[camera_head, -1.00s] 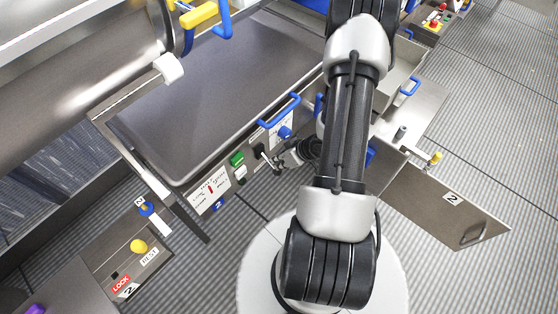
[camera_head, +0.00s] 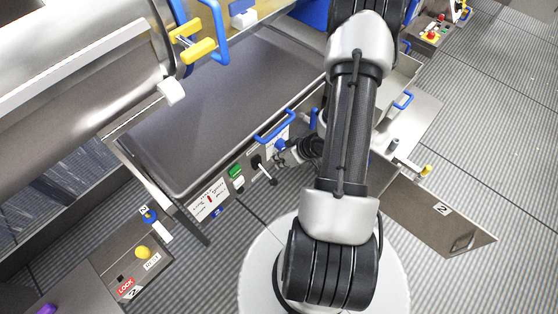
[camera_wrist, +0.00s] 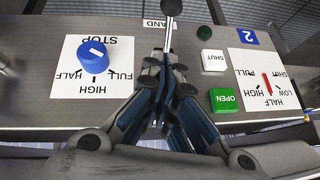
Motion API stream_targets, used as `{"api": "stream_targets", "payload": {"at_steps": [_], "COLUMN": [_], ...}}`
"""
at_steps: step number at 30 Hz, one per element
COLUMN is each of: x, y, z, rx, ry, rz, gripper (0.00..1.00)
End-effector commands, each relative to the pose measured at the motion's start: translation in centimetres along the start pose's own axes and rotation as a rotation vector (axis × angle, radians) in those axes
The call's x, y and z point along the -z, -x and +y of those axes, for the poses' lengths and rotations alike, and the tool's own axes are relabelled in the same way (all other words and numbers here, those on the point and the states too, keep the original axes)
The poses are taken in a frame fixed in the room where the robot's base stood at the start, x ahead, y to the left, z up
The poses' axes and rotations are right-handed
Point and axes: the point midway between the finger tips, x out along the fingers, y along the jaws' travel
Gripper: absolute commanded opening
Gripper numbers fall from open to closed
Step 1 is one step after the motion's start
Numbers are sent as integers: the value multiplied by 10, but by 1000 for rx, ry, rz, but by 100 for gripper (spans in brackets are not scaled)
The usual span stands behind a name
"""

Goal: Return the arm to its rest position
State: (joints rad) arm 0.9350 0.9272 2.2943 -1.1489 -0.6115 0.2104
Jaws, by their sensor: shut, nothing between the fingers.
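My gripper (camera_head: 290,152) is low in front of the control panel (camera_head: 224,190) in the head view, beside the blue knob and partly hidden by my arm. In the wrist view my gripper (camera_wrist: 164,75) has its fingers together with nothing between them. A lever with a dark ball end (camera_wrist: 172,8) stands behind them; I cannot tell whether they touch it. The lever (camera_head: 265,172) also shows in the head view. A blue dial (camera_wrist: 94,50) is at left and a green OPEN button (camera_wrist: 223,100) at right. My arm runs from its round base up the right of the head view.
A large metal drum (camera_head: 90,90) with yellow and blue handles fills the upper left. A dark tray (camera_head: 220,100) with a blue handle (camera_head: 275,126) lies above the panel. A flap marked 2 (camera_head: 430,218) sticks out at right. The floor at lower right is clear.

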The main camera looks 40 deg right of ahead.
Motion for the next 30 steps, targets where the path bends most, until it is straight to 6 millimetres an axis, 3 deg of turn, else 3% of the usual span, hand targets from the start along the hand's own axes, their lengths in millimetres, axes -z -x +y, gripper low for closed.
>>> {"api": "stream_targets", "payload": {"at_steps": [3,9,23,26,30], "x": [1,-2,-2,9,45], "y": [32,62,73,79,102], "z": [0,0,1,8,23], "rx": [-2,0,-5,-51,-189], "ry": [-2,-1,6,34,98], "rz": [2,1,-4,-26,-83], "gripper": [0,0,0,0,0]}}
